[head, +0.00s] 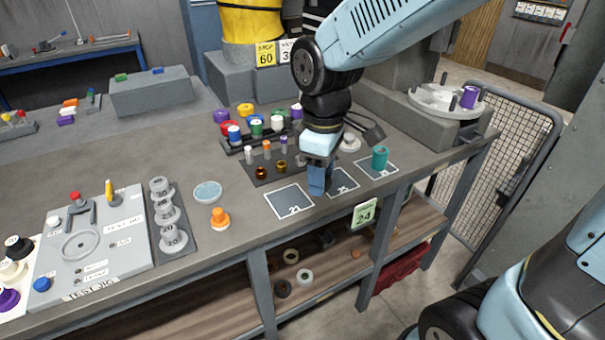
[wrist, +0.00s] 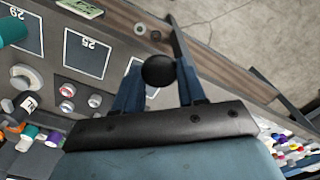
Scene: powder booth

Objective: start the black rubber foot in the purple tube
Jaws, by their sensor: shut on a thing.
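My gripper (head: 318,190) points down over the front of the bench, near the square marked 25. In the wrist view my gripper (wrist: 159,85) is shut on the black rubber foot (wrist: 159,69), a round dark piece between the fingertips. I cannot make out the foot in the head view. The purple tube (head: 469,97) stands upright on the pale round fixture (head: 425,101) at the bench's far right, well apart from my gripper. Its lower end is partly hidden, and I cannot identify it in the wrist view.
A teal cylinder (head: 379,158) stands on a marked square right of my gripper. The square marked 21 (head: 290,198) is bare. Coloured caps and a dark rack (head: 268,141) lie behind. A grey test jig (head: 92,240) is at left. A mesh guard (head: 505,130) stands right of the bench.

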